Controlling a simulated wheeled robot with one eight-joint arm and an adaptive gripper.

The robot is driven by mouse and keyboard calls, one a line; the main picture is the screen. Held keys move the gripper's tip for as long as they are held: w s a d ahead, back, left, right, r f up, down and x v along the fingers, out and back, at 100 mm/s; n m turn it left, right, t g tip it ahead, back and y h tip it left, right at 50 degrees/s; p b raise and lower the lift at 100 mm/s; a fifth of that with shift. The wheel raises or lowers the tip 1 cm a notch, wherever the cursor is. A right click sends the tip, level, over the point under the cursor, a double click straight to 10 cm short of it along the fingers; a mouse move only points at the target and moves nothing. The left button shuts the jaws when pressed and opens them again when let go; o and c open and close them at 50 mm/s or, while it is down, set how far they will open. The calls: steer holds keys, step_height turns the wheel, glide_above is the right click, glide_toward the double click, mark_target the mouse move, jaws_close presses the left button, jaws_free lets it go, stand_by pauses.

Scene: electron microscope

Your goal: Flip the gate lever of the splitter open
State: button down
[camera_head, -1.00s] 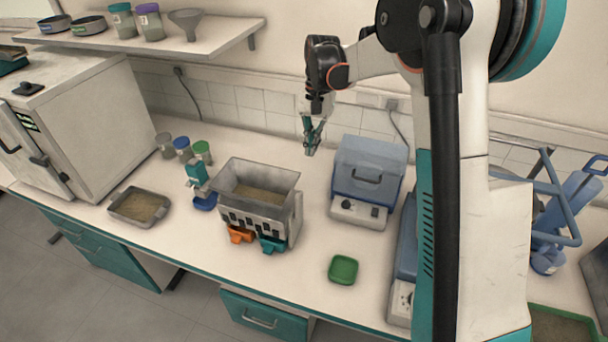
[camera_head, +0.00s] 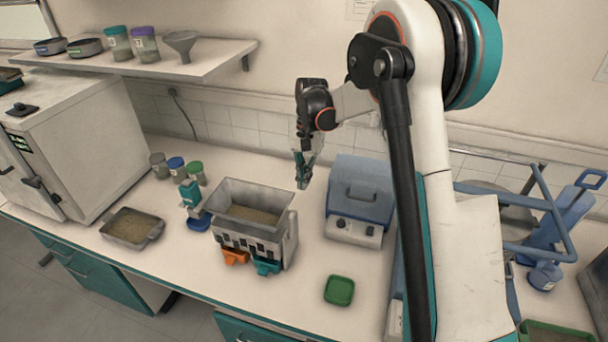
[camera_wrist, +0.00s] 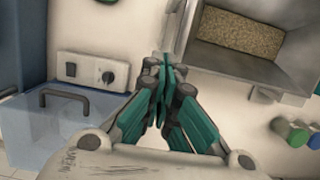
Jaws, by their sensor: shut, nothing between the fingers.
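The splitter (camera_head: 276,242) is a grey metal box on the bench, with a wide hopper on top holding brown grain. An orange pan (camera_head: 234,257) and a teal pan (camera_head: 266,266) sit at its front foot. I cannot make out the gate lever clearly in either view. My gripper (camera_head: 303,182) points down, above the bench behind and to the right of the splitter. In the wrist view its green fingers (camera_wrist: 163,70) are together and empty, beside the hopper (camera_wrist: 247,72), whose near corner shows at upper right. Whether they touch the splitter is unclear.
A blue-lidded device (camera_head: 358,200) stands right of the splitter, and a green dish (camera_head: 339,290) lies in front of it. A blue-based stand (camera_head: 193,205), lidded jars (camera_head: 176,168) and a metal tray (camera_head: 133,228) are to the left. Bench between splitter and device is clear.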

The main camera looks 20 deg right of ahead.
mark_target(292, 228)
steer(key=s+a+f+b, duration=0.1)
steer(key=s+a+f, duration=0.2)
steer(key=s+f, duration=0.1)
steer(key=shift+s+f, duration=0.2)
steer(key=shift+f, duration=0.45)
steer(key=shift+a, duration=0.1)
steer(key=shift+s+a+r+t, duration=0.15)
steer(key=shift+s+a+t, duration=0.05)
steer(key=shift+s+t, duration=0.1)
